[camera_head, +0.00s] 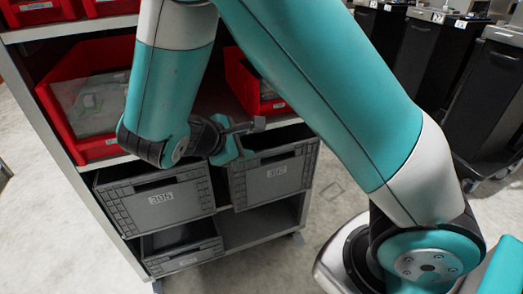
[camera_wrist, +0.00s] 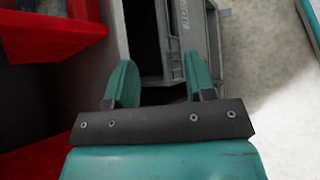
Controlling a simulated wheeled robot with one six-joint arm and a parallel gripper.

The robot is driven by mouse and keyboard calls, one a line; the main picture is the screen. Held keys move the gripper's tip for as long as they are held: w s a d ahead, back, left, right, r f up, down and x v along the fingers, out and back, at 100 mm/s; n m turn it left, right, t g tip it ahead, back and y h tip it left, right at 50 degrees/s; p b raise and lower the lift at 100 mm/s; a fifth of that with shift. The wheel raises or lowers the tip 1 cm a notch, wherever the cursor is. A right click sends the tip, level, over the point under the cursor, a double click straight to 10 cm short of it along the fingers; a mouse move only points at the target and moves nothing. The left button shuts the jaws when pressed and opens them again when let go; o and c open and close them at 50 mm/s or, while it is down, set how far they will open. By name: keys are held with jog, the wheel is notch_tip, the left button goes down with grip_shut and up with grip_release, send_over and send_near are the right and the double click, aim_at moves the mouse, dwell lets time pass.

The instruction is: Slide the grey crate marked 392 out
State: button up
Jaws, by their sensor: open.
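The grey crate marked 392 (camera_head: 272,187) sits on a middle shelf at the right side of the rack in the head view, its label and dark handle slot facing out. Part of its rim is hidden behind my gripper. My gripper (camera_head: 240,143) is open at the crate's upper left front edge. In the wrist view, my gripper (camera_wrist: 160,78) has its two teal fingers apart with nothing held between them. The grey crate also shows in the wrist view (camera_wrist: 186,45), beyond and between the fingers. I cannot tell whether a finger touches it.
A second grey crate (camera_head: 158,200), marked 395 or similar, sits to the left, with another grey crate (camera_head: 184,257) below. Red bins (camera_head: 90,148) are on the shelf above. Floor (camera_head: 335,190) is clear right of the rack. Black bins (camera_head: 490,90) stand at the far right.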

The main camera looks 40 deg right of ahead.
aim_at(272, 149)
jog(key=b+x, duration=0.3)
jog(key=x, duration=1.1)
jog(key=shift+d+f, duration=0.2)
jog(key=shift+d, duration=0.05)
grip_shut()
jog(key=shift+w+r, duration=0.1)
dwell(0.7)
